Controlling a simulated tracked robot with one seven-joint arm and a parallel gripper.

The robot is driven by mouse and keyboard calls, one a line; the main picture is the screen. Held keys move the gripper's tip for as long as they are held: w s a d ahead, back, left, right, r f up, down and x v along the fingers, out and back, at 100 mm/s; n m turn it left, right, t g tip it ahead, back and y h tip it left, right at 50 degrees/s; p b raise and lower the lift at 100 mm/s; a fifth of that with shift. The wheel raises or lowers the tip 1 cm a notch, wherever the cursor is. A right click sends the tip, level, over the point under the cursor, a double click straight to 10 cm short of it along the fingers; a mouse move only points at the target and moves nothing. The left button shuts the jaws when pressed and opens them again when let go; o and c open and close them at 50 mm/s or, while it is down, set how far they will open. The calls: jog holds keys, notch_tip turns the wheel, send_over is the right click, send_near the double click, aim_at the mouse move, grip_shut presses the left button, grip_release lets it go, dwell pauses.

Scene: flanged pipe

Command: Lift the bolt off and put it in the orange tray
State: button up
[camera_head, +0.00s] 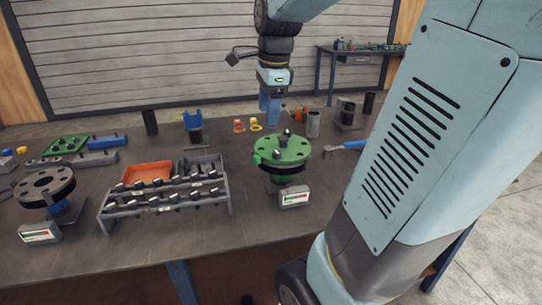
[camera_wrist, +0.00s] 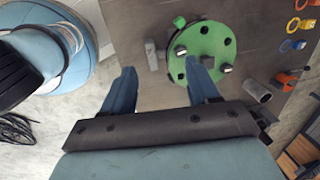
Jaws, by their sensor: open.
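The green round flange (camera_head: 268,154) stands on the table right of centre, with dark holes in its face. The wrist view shows one bolt (camera_wrist: 181,50) left of the flange centre and another (camera_wrist: 226,68) at the lower right. The orange tray (camera_head: 147,173) sits in the grey rack left of the flange. My gripper (camera_wrist: 160,84) is open and empty. In the head view my gripper (camera_head: 270,110) hangs above and behind the flange; its right finger overlaps the flange's edge in the wrist view.
A grey rack (camera_head: 166,204) holds several bolts in rows before the tray. A dark flange (camera_head: 45,183) stands at far left. Small yellow and orange pieces (camera_head: 256,125) and a grey cylinder (camera_head: 313,124) stand behind the green flange. A blue-handled tool (camera_head: 350,146) lies right.

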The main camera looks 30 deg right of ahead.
aim_at(279, 153)
jog(key=w+d+f+m+g, duration=0.25)
jog(key=w+d+m, duration=0.3)
jog(key=m, duration=0.45)
jog(key=shift+m+t, duration=0.25)
jog(key=shift+m, duration=0.05)
jog(key=f, duration=1.3)
jog(key=shift+s+d+f, duration=0.2)
jog(key=shift+d+f, duration=0.15)
jog(key=shift+d, duration=0.05)
grip_shut()
